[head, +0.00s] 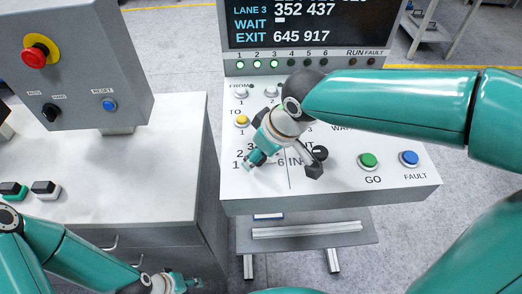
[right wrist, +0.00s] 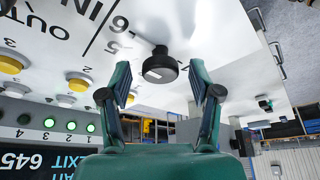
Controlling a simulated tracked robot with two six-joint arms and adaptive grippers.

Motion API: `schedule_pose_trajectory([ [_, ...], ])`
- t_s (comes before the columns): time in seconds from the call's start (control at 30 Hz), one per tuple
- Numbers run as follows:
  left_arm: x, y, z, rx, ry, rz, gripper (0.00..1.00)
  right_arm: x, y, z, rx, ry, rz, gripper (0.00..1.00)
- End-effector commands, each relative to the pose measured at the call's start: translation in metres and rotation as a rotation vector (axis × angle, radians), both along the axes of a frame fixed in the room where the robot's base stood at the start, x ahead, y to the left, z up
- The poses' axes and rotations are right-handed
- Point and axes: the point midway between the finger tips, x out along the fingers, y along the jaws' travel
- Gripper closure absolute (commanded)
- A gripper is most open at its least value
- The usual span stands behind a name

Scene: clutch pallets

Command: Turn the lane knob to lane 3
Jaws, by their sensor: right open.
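The lane knob (right wrist: 160,66) is a black round knob with a white mark, standing on the white panel (head: 400,190). In the right wrist view, printed 5 and 6 show beside it; I cannot tell which number the mark points at. In the head view my right arm and gripper hide it. My right gripper (right wrist: 163,90) is open, its fingers either side of the knob in that view, with no contact visible. It also shows over the number dial in the head view (head: 283,168). My left gripper (head: 180,284) is low at the left, partly cut off, away from the panel.
Another black knob (head: 320,153) stands close right of my right gripper. Green GO (head: 368,160) and blue FAULT (head: 409,158) buttons lie further right, a yellow TO button (head: 242,120) left. The display (head: 310,25) reads LANE 3. A grey box (head: 85,70) with a red button stands left.

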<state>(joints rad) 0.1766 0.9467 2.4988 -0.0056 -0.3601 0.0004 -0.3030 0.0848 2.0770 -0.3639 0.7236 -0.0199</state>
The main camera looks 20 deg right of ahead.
Motion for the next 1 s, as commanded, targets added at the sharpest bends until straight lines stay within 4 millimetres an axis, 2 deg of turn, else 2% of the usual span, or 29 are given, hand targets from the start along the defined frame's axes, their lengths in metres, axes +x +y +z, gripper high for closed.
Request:
schedule_pose_trajectory([
  [0.17, 0.0000, 0.0000, 0.0000, 0.000, 0.000, 0.000, 0.60, 0.0001, 0.0004, 0.0001, 0.000, 0.000, 0.001, 0.39],
  [0.5, 0.0000, 0.0000, 0.0000, 0.000, 0.000, 0.000, 0.60, 0.0001, 0.0004, 0.0003, -0.001, 0.000, 0.002, 0.95],
  [0.77, 0.0000, 0.0000, 0.0007, 0.000, 0.000, 0.000, 0.60, 0.0002, 0.0000, 0.0006, 0.000, 0.000, 0.019, 0.96],
  [1.0, 0.0000, 0.0000, 0.0033, 0.000, 0.000, 0.000, 0.60, 0.0007, -0.0011, 0.0008, 0.000, 0.001, 0.109, 0.96],
])
